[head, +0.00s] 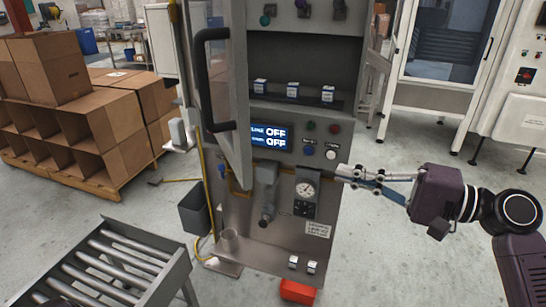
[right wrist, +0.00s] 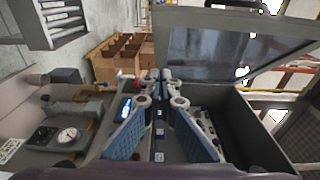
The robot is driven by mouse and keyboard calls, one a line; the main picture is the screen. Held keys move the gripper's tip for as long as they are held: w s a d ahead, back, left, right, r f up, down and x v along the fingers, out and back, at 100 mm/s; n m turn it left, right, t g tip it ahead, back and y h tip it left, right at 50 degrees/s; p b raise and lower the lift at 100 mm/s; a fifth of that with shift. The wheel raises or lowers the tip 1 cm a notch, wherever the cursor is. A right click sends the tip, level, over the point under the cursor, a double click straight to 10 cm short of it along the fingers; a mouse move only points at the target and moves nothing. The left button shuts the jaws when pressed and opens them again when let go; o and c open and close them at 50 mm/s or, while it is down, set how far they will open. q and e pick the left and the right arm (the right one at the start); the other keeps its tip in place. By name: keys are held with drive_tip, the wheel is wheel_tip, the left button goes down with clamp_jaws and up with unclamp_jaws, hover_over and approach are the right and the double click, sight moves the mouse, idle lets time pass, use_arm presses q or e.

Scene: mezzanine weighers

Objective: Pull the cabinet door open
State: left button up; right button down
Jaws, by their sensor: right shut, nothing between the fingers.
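The cabinet (head: 345,130) stands upright in the middle of the head view. Its door (head: 238,105) is swung open to the left and shows nearly edge-on, with a black bar handle (head: 203,85) on its outer face. In the right wrist view the door (right wrist: 270,100) stands out from the cabinet, with its glass pane (right wrist: 225,50) showing. My right gripper (head: 340,174) is in front of the cabinet's lower right side, apart from the door and handle. Its fingers (right wrist: 158,76) are shut and empty in the right wrist view. My left gripper is not in view.
Inside the cabinet is a shelf with small white blocks (head: 293,89). A display (head: 270,138) reads OFF, above a gauge (head: 305,190). A roller conveyor (head: 120,255) is at the lower left, cardboard boxes (head: 75,100) behind it. Floor right of the cabinet is clear.

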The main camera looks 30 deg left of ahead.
drive_tip(key=s+a+r+n+g+p, duration=0.1)
drive_tip(key=s+a+r+p, duration=0.2)
drive_tip(key=a, duration=0.9)
drive_tip(key=s+p, duration=0.3)
drive_tip(key=s, duration=0.2)
drive_tip(key=shift+g, duration=0.3)
drive_tip(key=shift+r, duration=0.1)
